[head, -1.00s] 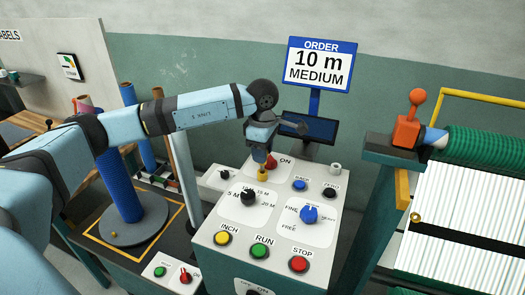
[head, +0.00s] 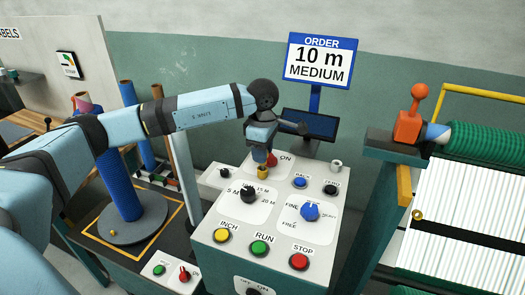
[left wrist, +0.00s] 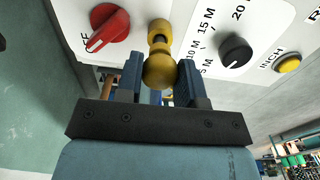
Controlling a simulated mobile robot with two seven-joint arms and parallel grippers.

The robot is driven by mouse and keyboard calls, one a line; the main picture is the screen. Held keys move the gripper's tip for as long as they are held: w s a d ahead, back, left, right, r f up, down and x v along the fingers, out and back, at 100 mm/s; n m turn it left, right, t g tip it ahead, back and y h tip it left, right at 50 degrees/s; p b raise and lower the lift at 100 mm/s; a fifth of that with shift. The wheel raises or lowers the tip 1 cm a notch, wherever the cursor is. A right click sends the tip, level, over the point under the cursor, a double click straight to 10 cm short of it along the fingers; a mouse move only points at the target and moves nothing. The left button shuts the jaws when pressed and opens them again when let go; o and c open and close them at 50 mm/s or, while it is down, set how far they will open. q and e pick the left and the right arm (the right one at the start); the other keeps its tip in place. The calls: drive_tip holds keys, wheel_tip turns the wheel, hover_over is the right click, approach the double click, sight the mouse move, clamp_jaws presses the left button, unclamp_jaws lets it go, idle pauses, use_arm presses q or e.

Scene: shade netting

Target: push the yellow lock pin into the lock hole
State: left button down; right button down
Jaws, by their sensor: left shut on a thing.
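The yellow lock pin (left wrist: 160,70) has a round knob, which sits between the fingers of my left gripper (left wrist: 157,84) in the left wrist view. A short dark shaft shows above the knob, then a yellow collar-like part (left wrist: 158,30) against the white panel. In the head view my left gripper (head: 262,150) is shut on the pin, above the back left of the control console. Yellow (head: 263,173) shows just below the fingers. The lock hole itself is hidden, and I cannot tell how deep the pin sits. My right gripper is not in view.
A red knob (left wrist: 109,25) and a black dial (left wrist: 235,51) sit close on either side of the pin. The white console (head: 225,255) carries several more buttons. A dark monitor (head: 310,126) stands behind it. A roller machine with an orange lever (head: 408,125) is at right.

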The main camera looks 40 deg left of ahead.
use_arm(q)
drive_tip(key=shift+f+b, duration=0.45)
drive_tip(key=shift+b, duration=0.05)
idle(0.5)
drive_tip(key=shift+f+b, duration=0.5)
drive_tip(key=shift+f, duration=0.1)
drive_tip(key=c, duration=0.7)
unclamp_jaws()
drive_tip(key=shift+o, duration=0.2)
drive_tip(key=shift+r, duration=0.25)
wheel_tip(320, 180, up, 13)
drive_tip(key=shift+r+b, duration=0.15)
drive_tip(key=shift+b, duration=0.25)
